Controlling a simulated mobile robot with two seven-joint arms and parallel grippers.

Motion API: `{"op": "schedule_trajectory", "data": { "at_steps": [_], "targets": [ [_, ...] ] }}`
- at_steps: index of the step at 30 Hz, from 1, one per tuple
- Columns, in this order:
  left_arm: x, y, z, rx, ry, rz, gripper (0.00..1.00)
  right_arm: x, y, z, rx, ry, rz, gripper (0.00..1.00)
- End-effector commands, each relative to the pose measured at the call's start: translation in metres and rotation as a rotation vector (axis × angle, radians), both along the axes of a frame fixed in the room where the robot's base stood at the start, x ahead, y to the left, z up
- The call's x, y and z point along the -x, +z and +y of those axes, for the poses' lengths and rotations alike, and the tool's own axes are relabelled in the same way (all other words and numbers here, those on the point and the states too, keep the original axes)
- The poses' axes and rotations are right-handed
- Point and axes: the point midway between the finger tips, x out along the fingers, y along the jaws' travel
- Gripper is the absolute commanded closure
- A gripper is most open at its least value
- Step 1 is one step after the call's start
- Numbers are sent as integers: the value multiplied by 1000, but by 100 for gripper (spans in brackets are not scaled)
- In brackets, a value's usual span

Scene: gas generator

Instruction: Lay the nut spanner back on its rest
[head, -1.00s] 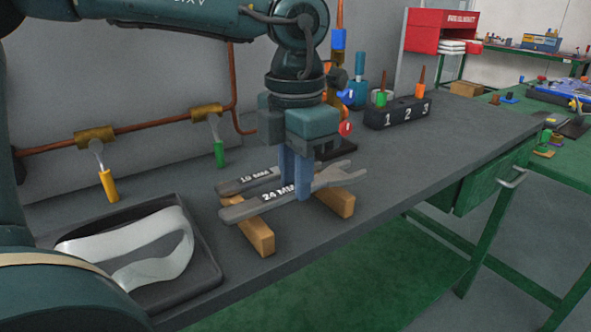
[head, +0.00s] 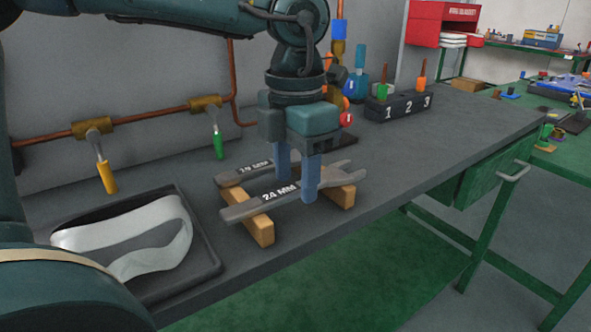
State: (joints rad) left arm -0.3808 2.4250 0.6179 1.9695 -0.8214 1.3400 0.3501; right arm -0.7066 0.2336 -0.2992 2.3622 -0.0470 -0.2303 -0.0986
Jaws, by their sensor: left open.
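The 24 MM spanner (head: 262,202) lies across two wooden rest blocks, the left block (head: 259,228) and the right block (head: 345,193). A second spanner (head: 233,177), with a partly hidden size mark, lies behind it on the same blocks. My left gripper (head: 297,190) is open, pointing down. Its two blue fingers stand apart on either side of the 24 MM spanner's shaft, near its open jaw end. My right gripper is not in view.
A dark tray (head: 213,262) with a white strap (head: 130,225) sits at the left. Yellow-handled (head: 107,177) and green-handled (head: 218,145) valves are on the copper pipe behind. A numbered block (head: 398,108) stands farther back.

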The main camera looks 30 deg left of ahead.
Motion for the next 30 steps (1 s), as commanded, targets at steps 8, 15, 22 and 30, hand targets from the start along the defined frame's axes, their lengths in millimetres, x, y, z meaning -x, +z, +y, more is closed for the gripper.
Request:
{"op": "schedule_trajectory", "data": {
  "at_steps": [8, 15, 22, 30],
  "targets": [
    [-1, 20, 0, 0, 1, -2, 52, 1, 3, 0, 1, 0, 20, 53],
    [0, 74, 0, 0, 2, -5, 52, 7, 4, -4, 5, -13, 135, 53],
    [0, 116, 0, 0, 1, -2, 52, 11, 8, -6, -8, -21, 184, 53],
    [1, 132, 0, 0, 0, 1, 52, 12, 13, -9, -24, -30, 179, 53]
  ]
}}
